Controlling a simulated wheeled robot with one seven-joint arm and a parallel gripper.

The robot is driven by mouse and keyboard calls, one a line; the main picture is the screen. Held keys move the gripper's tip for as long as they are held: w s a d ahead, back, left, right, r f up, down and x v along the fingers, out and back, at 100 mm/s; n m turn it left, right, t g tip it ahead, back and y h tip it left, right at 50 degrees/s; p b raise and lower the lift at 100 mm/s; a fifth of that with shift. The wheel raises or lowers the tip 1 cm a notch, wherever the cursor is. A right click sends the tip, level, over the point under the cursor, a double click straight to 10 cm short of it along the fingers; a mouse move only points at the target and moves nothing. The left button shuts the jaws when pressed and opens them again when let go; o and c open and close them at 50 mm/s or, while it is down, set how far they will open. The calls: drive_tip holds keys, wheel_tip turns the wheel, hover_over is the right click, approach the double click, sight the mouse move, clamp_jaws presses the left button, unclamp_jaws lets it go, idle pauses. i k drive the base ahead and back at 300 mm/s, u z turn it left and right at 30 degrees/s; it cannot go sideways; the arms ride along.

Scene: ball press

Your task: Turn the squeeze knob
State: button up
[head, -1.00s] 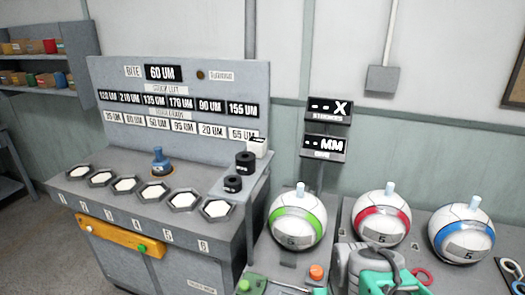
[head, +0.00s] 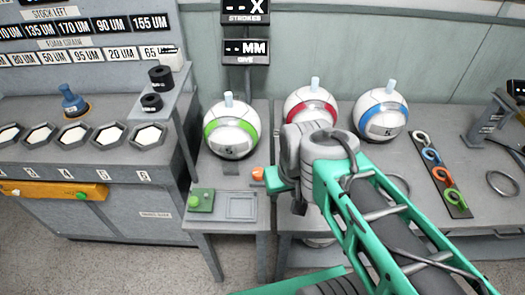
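Two knobs show in the head view, and no readable label tells me which is the squeeze knob. A green round knob (head: 194,201) sits on a green box at the front of the middle stand. An orange knob (head: 258,173) sits to its right at the stand's edge. My arm reaches in from the lower right. Its grey and green far end, with my gripper (head: 283,184), is just right of the orange knob in the picture. I cannot make out the fingers or whether they hold anything. Contact with either knob cannot be told.
Balls with green (head: 231,130), red (head: 311,107) and blue (head: 381,114) bands stand behind. A "--X" display (head: 245,12) and a "--MM" display (head: 246,51) hang above. The left bench (head: 110,185) holds a blue stamp-like tool (head: 72,101). A rack of coloured hooks (head: 441,175) lies right.

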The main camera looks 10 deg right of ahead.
sight(257, 173)
drive_tip(key=z, duration=1.9)
drive_tip(key=k, duration=1.2)
drive_tip(key=u, duration=1.95)
drive_tip(key=i, duration=0.5)
